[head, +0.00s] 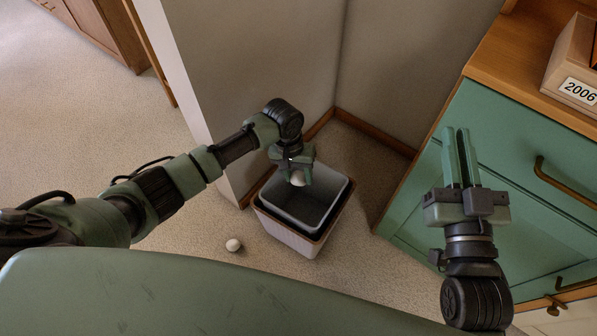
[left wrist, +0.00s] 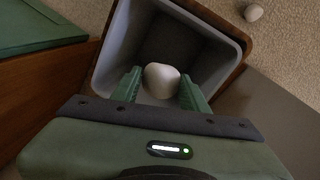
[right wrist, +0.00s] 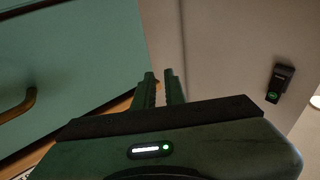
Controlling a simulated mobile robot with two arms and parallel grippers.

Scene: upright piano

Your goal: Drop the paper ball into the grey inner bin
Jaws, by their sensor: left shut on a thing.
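My left gripper (head: 298,176) is shut on a white paper ball (head: 298,179) and holds it over the opening of the grey inner bin (head: 328,216). In the left wrist view the ball (left wrist: 161,80) sits between the two green fingers, with the inner bin's grey walls (left wrist: 112,55) around it in the picture. The inner bin sits inside a pale outer bin (head: 285,234) with a brown rim. My right gripper (head: 456,130) is empty, its fingers slightly apart, in front of the green drawers. The bin's floor is dark and partly hidden.
A second white ball (head: 233,244) lies on the carpet left of the bin. Grey walls with wooden skirting stand close behind the bin. A green drawer unit (head: 520,180) stands on the right, with a box (head: 577,75) marked 2006 on top.

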